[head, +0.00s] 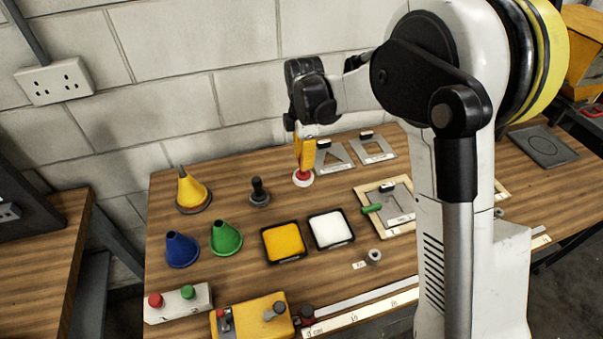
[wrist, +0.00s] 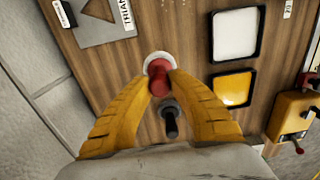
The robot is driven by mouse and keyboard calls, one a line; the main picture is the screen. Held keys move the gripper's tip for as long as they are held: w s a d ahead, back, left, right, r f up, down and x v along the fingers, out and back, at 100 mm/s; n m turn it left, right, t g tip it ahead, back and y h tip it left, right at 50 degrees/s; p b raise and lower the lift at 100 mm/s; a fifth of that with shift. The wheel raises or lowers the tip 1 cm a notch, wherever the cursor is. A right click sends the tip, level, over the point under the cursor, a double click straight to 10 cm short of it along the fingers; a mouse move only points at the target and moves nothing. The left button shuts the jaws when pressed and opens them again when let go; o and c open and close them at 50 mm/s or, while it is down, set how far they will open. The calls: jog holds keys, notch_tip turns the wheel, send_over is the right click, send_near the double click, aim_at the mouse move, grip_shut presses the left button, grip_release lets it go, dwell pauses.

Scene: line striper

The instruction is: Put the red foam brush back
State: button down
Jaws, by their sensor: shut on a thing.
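My gripper (head: 305,156) points down near the back of the wooden table, and its yellow fingers are shut on the red foam brush (head: 302,175). In the wrist view my gripper (wrist: 158,84) has a finger on each side of the brush (wrist: 157,86). A white round part (head: 303,182) shows at the brush's lower end, and it also shows in the wrist view (wrist: 160,62). I cannot tell whether it is the foam or a holder, nor whether it touches the table. A black-handled tool (head: 259,190) stands upright on a grey disc just left of the brush.
Yellow (head: 283,243) and white (head: 331,230) paint trays lie in front of the brush. Yellow (head: 192,190), blue (head: 181,250) and green (head: 226,237) cones stand at left. Stencil plates (head: 335,157) lie close behind right. A framed plate (head: 386,207) with a green-handled thing (head: 371,208) is at right.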

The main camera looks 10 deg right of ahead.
aim_at(302, 174)
jog(key=shift+a+f, duration=0.2)
jog(key=shift+s+f+b, duration=0.1)
jog(key=shift+f+b, duration=0.5)
jog(key=shift+f, duration=1.3)
jog(key=shift+f, duration=0.25)
jog(key=c, duration=1.3)
grip_release()
jog(key=shift+r, duration=0.1)
